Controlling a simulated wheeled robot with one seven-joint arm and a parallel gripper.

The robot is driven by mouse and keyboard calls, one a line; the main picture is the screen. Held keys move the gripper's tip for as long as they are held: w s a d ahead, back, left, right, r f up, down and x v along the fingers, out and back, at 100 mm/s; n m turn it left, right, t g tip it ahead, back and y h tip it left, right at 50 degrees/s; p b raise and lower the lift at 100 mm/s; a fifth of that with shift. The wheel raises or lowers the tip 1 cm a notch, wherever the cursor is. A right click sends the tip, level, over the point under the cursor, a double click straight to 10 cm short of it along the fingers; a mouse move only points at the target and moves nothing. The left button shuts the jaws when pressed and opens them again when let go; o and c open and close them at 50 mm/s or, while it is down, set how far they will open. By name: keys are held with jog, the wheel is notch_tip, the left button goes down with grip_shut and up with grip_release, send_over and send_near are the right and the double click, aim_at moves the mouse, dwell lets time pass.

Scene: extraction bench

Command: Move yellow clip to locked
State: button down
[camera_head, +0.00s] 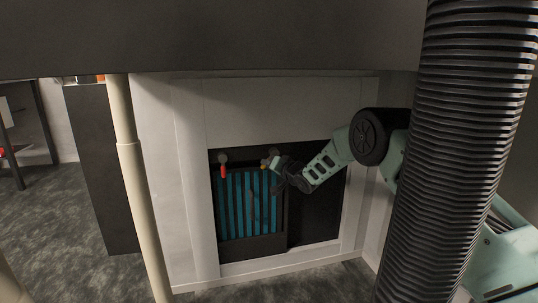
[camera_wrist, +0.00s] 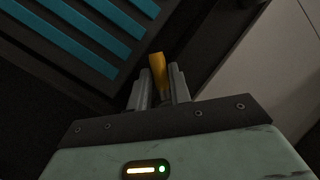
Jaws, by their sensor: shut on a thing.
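The yellow clip (camera_wrist: 157,70) shows in the wrist view, upright between the two fingertips of my gripper (camera_wrist: 158,85). My gripper is shut on it. In the head view a small part of the yellow clip (camera_head: 264,166) shows at the upper right of the teal-slatted filter panel (camera_head: 248,205), just left of my gripper (camera_head: 274,172). The rest of the clip is hidden behind my fingers. A red clip (camera_head: 223,171) hangs down at the panel's upper left.
The panel sits in a dark recess in a pale cabinet front (camera_head: 270,105). The recess is empty to the right of the panel. A cream post (camera_head: 135,180) stands at the left, and a black ribbed hose (camera_head: 455,150) crosses the right side.

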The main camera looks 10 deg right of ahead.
jog(key=shift+s+d+f+n+g+h+p, duration=0.1)
jog(key=shift+d+f+n+g+h+p, duration=0.2)
jog(key=shift+d+n+h+p, duration=0.55)
jog(key=shift+d+f+n+g+h+p, duration=0.25)
jog(key=shift+d+f+n+h, duration=0.25)
jog(key=shift+n, duration=0.65)
jog(key=shift+s+d+f+n+g+h+p, duration=0.1)
jog(key=shift+d+f+n+g+h+p, duration=0.15)
jog(key=shift+d+n+h+p, duration=0.5)
jog(key=shift+d+n, duration=0.1)
jog(key=shift+n, duration=0.15)
jog(key=c, duration=1.3)
grip_release()
jog(key=shift+w, duration=0.1)
jog(key=shift+w+a+r+y, duration=0.1)
jog(key=shift+a+r+y, duration=0.1)
jog(key=shift+y, duration=0.1)
jog(key=shift+a+r, duration=0.1)
